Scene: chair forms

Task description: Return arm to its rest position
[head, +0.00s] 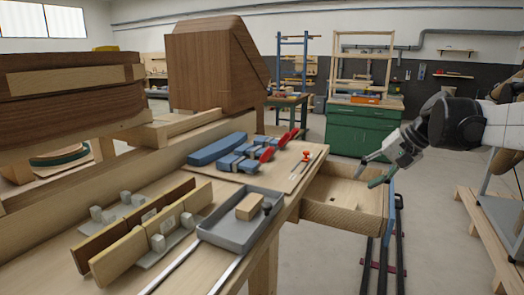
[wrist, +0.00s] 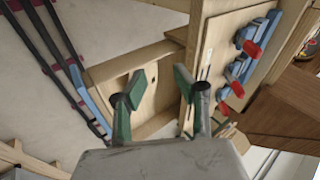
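My gripper (head: 369,175) hangs at the right end of the workbench, over or just above an open wooden drawer (head: 338,217). In the wrist view my gripper (wrist: 160,90) has its two green-padded fingers spread apart with nothing between them. The drawer (wrist: 152,122) shows behind the fingers there. My arm reaches in from the right edge of the head view. I cannot tell whether a fingertip touches the drawer.
The bench holds a grey tray (head: 215,233) with a wooden block (head: 249,207), blue clamps with red handles (head: 266,154), and wooden forms. A dark wooden block (head: 205,70) stands behind. A green cabinet (head: 358,130) is farther back.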

